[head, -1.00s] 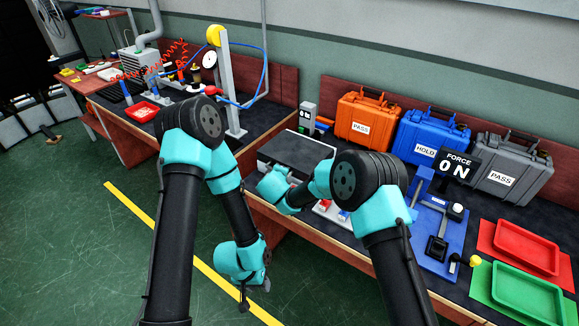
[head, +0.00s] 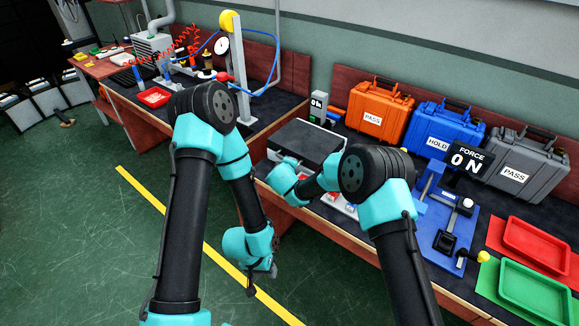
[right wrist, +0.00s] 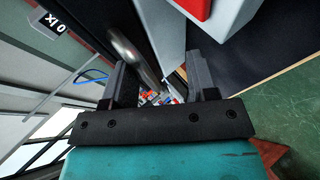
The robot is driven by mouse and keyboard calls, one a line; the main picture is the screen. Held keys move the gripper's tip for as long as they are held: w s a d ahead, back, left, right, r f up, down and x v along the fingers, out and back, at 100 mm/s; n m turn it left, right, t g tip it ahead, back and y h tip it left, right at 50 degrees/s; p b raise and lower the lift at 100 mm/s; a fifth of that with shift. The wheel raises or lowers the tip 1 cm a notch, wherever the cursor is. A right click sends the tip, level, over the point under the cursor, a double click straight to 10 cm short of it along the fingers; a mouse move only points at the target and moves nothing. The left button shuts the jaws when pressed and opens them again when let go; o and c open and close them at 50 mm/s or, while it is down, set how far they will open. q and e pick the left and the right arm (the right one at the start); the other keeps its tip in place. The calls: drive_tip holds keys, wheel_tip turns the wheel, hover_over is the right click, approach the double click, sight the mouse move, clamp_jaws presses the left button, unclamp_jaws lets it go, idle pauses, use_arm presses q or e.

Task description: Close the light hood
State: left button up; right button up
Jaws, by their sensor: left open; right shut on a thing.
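The light hood (head: 308,141) is a box with a dark flat top on the bench, in the middle of the head view. Its front is partly hidden by my right arm. My right gripper (head: 292,162) is at the hood's front edge; its fingers are mostly hidden there. In the right wrist view, a round metal bar (right wrist: 128,48), seemingly the hood's handle, runs between the fingers of my right gripper (right wrist: 160,78), which is shut on it. My left gripper (head: 262,284) is open and empty, hanging low over the floor in front of the bench.
A small gauge (head: 318,106) stands behind the hood. Orange (head: 380,112), blue (head: 437,130) and grey (head: 520,172) cases line the back. A blue fixture (head: 445,220) and red (head: 535,246) and green (head: 530,290) trays are at right.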

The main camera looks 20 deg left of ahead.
drive_tip(key=shift+s+d+f, duration=0.1)
drive_tip(key=shift+d+f, duration=0.2)
drive_tip(key=shift+f, duration=0.2)
drive_tip(key=a+r+v, duration=0.1)
drive_tip(key=v, duration=0.6)
drive_tip(key=shift+d, duration=0.3)
drive_tip(key=shift+s+r, duration=0.1)
drive_tip(key=shift+r, duration=0.05)
